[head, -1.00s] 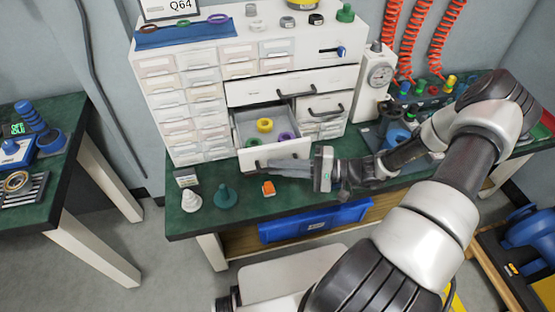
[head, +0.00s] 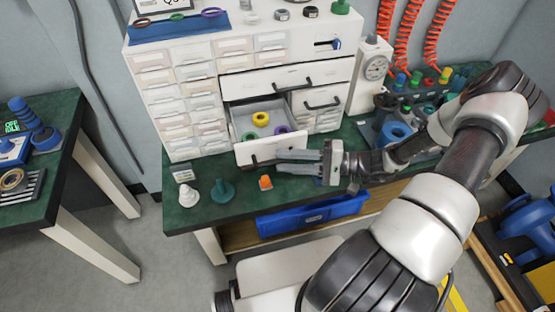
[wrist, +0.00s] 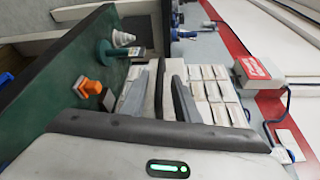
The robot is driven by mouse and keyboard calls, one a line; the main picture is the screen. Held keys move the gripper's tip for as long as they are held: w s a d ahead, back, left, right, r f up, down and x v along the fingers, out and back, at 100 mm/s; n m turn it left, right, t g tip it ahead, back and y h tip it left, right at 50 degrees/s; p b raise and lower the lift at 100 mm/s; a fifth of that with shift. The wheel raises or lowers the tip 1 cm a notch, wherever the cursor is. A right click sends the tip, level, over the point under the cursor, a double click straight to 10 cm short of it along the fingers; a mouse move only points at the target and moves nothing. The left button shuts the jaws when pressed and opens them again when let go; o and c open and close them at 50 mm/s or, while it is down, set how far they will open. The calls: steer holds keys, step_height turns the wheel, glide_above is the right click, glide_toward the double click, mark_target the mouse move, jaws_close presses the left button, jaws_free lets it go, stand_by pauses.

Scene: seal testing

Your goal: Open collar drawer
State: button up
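The collar drawer (head: 244,153) is pulled out of the white cabinet and stands open. A yellow ring (head: 260,119), a green ring (head: 249,136) and a purple ring (head: 281,130) lie in it. A dark handle (head: 257,162) shows on its front. My gripper (head: 280,162) is at the right end of the drawer front, with its fingers pointing left. The fingers are apart, with a gap between them, and it also shows in the wrist view (wrist: 168,95). Nothing is seen held. Whether a finger touches the drawer front I cannot tell.
A blue bin (head: 312,216) sits below. A closed drawer (head: 290,82) is above the open one.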

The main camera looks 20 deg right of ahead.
steer(key=v, duration=1.4)
steer(key=shift+s, duration=0.1)
